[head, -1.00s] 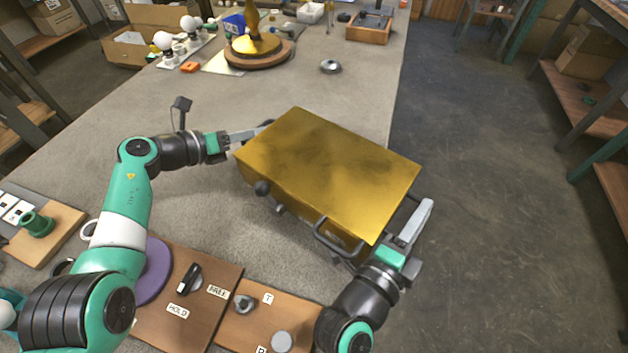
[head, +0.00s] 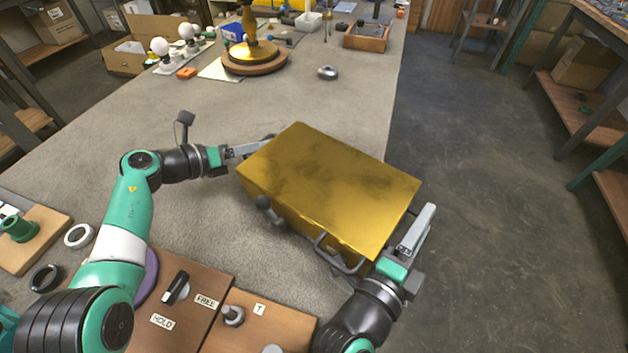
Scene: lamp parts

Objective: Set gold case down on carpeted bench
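The gold case (head: 330,185) is a flat box with a smudged gold top, in the middle of the head view. It is over the grey carpeted bench (head: 180,110), close to its right edge. I cannot tell whether its underside touches the carpet. My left gripper (head: 258,146) is at the case's far left side, and its fingertips are partly hidden behind the case. My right gripper (head: 418,232) is at the right side, by a dark side handle. Both grippers appear shut on the case. A dark handle and a knob show on its front face.
A brown panel (head: 185,258) with a switch and labels lies in front of the case. A lamp base (head: 255,58), a small metal disc (head: 327,73) and a wooden box (head: 366,40) stand farther back. Bare carpet lies left of and behind the case. The floor (head: 490,200) is to the right.

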